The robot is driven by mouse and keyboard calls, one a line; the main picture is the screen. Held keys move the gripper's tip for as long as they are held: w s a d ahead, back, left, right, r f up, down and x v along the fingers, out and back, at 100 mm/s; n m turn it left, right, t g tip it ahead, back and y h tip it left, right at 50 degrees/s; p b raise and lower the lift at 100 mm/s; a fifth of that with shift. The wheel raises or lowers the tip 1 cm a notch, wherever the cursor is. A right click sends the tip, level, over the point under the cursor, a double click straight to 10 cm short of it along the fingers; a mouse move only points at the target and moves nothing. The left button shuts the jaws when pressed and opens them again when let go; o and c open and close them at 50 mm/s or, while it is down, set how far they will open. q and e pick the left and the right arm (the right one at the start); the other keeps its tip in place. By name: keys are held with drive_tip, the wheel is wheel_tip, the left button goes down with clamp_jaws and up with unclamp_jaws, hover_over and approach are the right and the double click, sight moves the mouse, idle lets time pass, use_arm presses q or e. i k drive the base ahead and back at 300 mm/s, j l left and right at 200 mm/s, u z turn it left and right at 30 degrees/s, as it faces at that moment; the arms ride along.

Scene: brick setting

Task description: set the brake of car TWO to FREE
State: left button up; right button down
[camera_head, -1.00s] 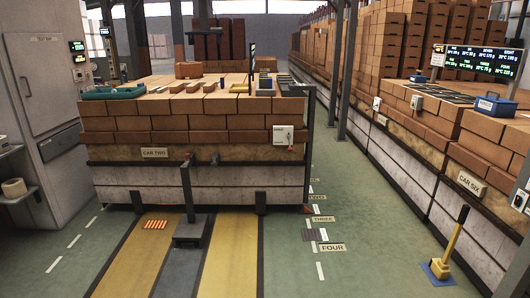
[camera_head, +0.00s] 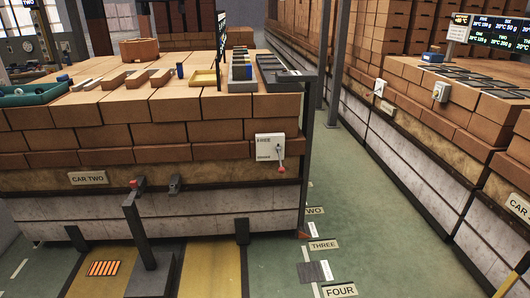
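Car TWO is a long brick-loaded car with a CAR TWO plate (camera_head: 87,177) on its front side. A white brake box (camera_head: 270,147) is fixed near the right end of the car's front brick face. Its small grey lever with a red knob (camera_head: 281,169) hangs downward at the box's lower right. The box has small lettering near its top and lower left; I cannot read it surely. Neither of my grippers is in view.
A post with a red button (camera_head: 134,184) stands before the car on a grey base. Green floor with THREE (camera_head: 323,245) and FOUR (camera_head: 340,290) plates is clear at the right front. A second brick row (camera_head: 430,125) runs along the right. A teal tray (camera_head: 30,95) sits on the car.

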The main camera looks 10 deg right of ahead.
sight(282, 170)
drive_tip(key=i+j, duration=0.1)
drive_tip(key=i, duration=0.65)
drive_tip(key=i+j+z, duration=0.1)
drive_tip(key=i, duration=0.65)
